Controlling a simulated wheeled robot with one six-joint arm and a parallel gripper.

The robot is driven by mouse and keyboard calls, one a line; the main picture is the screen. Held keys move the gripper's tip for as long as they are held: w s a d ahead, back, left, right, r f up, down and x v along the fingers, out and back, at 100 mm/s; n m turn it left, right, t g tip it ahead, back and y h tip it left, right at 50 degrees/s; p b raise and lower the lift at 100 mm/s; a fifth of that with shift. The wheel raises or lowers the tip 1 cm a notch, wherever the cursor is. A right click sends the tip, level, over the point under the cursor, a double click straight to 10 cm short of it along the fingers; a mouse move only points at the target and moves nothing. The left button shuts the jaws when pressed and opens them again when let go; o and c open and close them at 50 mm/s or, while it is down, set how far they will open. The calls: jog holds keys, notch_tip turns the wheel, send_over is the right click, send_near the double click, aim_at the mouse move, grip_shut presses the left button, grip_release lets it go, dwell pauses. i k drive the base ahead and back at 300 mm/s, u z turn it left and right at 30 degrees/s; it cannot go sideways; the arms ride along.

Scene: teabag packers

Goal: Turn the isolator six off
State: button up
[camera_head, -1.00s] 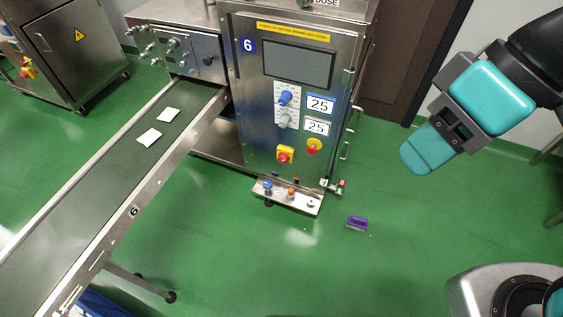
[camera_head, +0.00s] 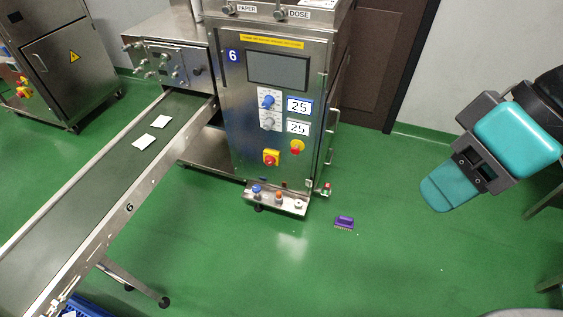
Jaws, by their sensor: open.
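The machine marked 6 (camera_head: 233,56) stands upright in the middle of the camera_head view, with a steel front panel. Low on the panel is a red rotary switch on a yellow plate (camera_head: 271,158), which looks like the isolator; its exact handle angle is too small to tell. Up and to its right is a round yellow and red button (camera_head: 297,146). My gripper (camera_head: 438,195), with teal fingers, hangs at the right, well apart from the machine. It is open and nothing shows in it.
A conveyor (camera_head: 85,205) with two white teabags runs down to the lower left. A small bracket with knobs (camera_head: 276,199) juts out below the panel. A purple item (camera_head: 345,222) lies on the green floor. Another cabinet (camera_head: 62,70) stands at the left. The floor right of the machine is mostly clear.

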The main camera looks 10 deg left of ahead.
aim_at(270, 160)
jog(key=i, duration=0.6)
jog(key=u, duration=1.85)
